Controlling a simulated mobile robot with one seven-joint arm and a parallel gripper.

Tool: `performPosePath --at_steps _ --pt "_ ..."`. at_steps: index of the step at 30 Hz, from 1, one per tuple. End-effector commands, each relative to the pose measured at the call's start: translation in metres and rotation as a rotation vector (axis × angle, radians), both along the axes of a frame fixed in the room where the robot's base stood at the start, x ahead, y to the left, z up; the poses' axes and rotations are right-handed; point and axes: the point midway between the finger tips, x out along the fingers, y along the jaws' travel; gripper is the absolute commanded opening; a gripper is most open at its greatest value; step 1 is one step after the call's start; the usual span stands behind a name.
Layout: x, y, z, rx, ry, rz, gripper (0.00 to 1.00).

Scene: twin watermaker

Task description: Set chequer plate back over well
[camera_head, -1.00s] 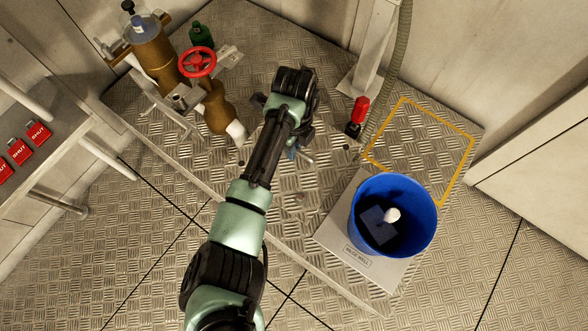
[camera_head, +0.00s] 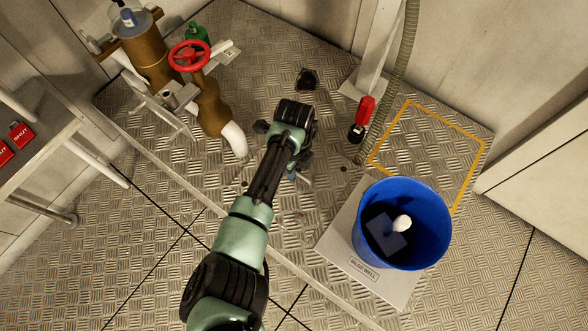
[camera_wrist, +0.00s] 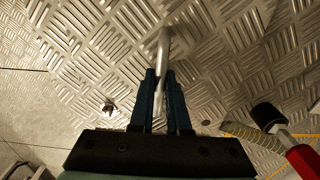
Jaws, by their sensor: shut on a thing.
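My gripper (camera_head: 293,172) points down over the chequer-patterned deck of the raised platform. In the wrist view my gripper (camera_wrist: 164,90) is shut on a thin grey metal handle (camera_wrist: 163,48), just above a chequer plate (camera_wrist: 120,55). In the head view my arm hides most of the handle and part of the surface below. I cannot tell the plate's full outline or whether it is lifted. A grey panel (camera_head: 340,246) with a label that seems to read BILGE WELL lies to the right. A blue bucket (camera_head: 436,238) stands on it, with a white-topped dark thing inside. No open well is clearly visible.
A yellow outlined rectangle (camera_head: 479,150) on the deck behind the bucket is empty. A red-handled fitting (camera_head: 365,110) and hose (camera_head: 395,85) stand beside a post. A brown pipe with a red handwheel (camera_head: 189,56) stands left. A small black thing (camera_head: 306,79) lies behind my wrist.

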Motion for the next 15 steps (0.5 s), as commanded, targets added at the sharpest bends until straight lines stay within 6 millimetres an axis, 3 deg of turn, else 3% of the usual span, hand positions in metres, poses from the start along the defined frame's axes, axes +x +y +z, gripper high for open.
performPosePath --at_steps 7,8,12,15 --pt "0.0016 0.0001 -0.0022 0.0 -0.004 0.0 0.0" --pt "0.0001 0.0 -0.0029 0.0 0.0 0.0 0.2" --pt "0.0001 0.0001 -0.0026 0.0 0.0 0.0 0.45" --pt "0.0001 0.0001 -0.0026 0.0 0.0 0.0 0.45"
